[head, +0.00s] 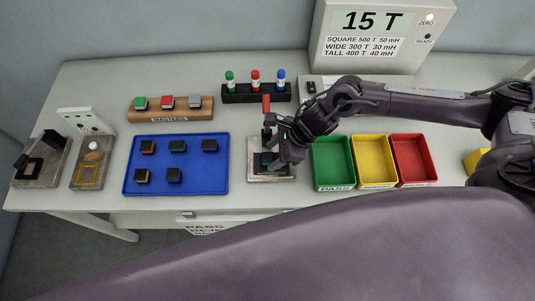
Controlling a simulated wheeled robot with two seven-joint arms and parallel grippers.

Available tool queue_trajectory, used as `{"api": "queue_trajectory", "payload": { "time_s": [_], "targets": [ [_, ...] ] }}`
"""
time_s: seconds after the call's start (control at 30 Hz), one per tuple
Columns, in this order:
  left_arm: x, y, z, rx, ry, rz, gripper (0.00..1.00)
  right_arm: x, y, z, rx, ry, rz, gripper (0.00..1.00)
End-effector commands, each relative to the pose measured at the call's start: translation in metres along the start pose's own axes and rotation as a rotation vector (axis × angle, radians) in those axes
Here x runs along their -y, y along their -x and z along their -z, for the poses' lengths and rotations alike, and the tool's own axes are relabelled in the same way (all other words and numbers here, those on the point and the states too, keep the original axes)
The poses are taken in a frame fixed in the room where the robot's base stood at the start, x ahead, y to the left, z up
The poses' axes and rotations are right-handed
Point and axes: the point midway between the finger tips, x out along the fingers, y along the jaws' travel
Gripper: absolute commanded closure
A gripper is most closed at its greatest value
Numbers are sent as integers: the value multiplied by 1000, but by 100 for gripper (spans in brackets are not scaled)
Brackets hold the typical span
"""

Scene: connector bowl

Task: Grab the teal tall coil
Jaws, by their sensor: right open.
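Several small dark blocks with coloured trim, apparently coils, lie apart in the blue tray (199,179). Another block (173,176) in the front row has dark trim. I cannot tell from this view which one is the teal tall coil. My right gripper (273,160) is open, pointing down over a grey fixture (257,176) with a red handle (266,104), right of the tray. A dark shape at the fingertips is partly hidden; I cannot tell whether it is a coil. My left gripper is out of view.
Green (333,184), yellow (375,181) and red (414,178) bins stand right of the fixture. A wooden masters block (171,116) and a black marker rack (256,93) stand behind. A display (376,33) reads 15 T. Other fixtures stand at far left.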

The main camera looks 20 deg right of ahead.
Motion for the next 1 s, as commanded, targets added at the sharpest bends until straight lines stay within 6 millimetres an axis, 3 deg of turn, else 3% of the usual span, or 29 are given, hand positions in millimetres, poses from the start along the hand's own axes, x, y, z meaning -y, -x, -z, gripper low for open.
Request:
{"api": "queue_trajectory", "payload": {
  "time_s": [0.2, 0.4, 0.8, 1.0],
  "targets": [
    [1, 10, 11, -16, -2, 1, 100, 0, -20, -1, 0, 0, 0, 45],
    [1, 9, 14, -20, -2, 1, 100, 0, -21, 0, 1, 0, 1, 45],
    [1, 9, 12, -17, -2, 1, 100, 0, -21, -1, 2, 0, 2, 94],
    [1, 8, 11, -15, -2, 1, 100, 1, -20, -1, 2, -1, 2, 94]
  ]
}}
